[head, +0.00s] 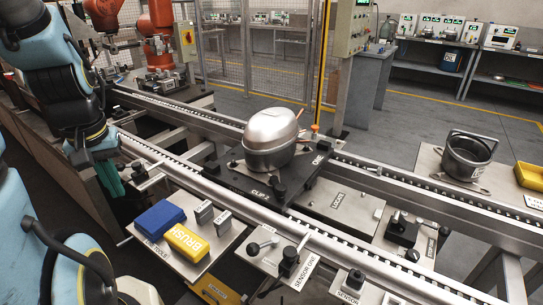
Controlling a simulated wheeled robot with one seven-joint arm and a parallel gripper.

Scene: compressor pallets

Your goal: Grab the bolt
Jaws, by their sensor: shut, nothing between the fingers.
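My gripper (110,178) hangs at the left over the near conveyor rail, at the end of my blue and black arm. Its greenish fingertips point down and are shut, with nothing seen between them. Small metal parts (140,172) lie just right of the fingertips, too small to tell apart. I cannot make out for certain which part is the bolt. A silver compressor (270,140) sits upright on a black pallet (232,182) in the middle of the conveyor, well right of my gripper.
A plate in front holds a blue box (160,218), a yellow brush box (186,243) and grey blocks. Labelled plates with black clamps (289,262) line the near rail. A dark pot (467,158) stands at right. An orange robot (155,45) and mesh fence are behind.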

